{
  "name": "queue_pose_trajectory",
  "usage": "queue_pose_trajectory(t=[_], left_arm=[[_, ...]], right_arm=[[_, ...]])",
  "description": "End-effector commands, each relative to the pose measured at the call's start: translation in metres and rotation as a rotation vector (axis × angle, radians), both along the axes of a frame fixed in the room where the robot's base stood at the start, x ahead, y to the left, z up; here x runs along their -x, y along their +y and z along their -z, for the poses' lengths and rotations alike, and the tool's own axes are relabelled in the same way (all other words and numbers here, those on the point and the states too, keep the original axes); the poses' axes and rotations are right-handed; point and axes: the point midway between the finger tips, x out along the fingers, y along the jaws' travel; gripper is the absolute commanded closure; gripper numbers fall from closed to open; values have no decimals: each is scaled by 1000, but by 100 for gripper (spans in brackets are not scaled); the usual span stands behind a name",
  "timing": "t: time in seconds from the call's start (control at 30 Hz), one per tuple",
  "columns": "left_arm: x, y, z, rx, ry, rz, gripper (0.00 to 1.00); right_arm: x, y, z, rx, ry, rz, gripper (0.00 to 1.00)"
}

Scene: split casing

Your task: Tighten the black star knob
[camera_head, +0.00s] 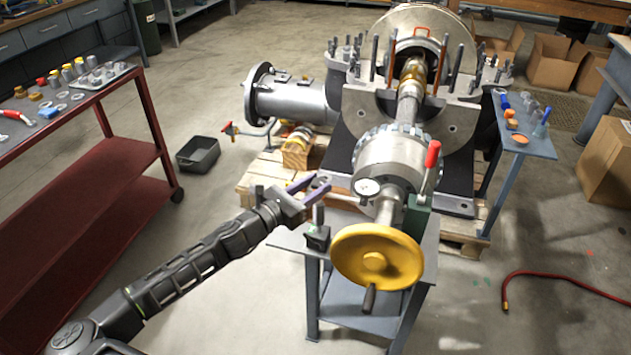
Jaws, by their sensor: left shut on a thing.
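My left gripper (322,187) reaches in from the left to the dial gauge stand. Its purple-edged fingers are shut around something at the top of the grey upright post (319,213). The black star knob cannot be made out apart from the fingers; the thing between them fits its place at the clamp. The post rises from a dark base block (317,237) on the small grey table (288,239). The white-faced dial gauge (367,187) is just right of the fingers, against the steel shaft assembly. My right gripper is not in view.
A yellow handwheel (378,256) stands in front, right of the stand. A red-tipped lever (433,154) rises behind it. The large split casing (455,118) sits on a pallet beyond. A red cart (95,140) is at left.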

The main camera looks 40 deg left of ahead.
Motion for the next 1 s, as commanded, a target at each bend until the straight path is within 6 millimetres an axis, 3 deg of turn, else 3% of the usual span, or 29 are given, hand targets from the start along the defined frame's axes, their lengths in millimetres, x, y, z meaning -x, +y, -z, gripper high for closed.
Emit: queue_pose_trajectory(t=[0.1,0.33,0.7,1.0], left_arm=[[-1,5,-4,-6,5,104,100],[-4,7,-1,-9,5,324,100],[-7,10,2,-8,0,625,100],[-7,10,0,-4,-1,738,100]], right_arm=[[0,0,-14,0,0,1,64],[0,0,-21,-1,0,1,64],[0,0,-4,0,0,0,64],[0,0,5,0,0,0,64]])
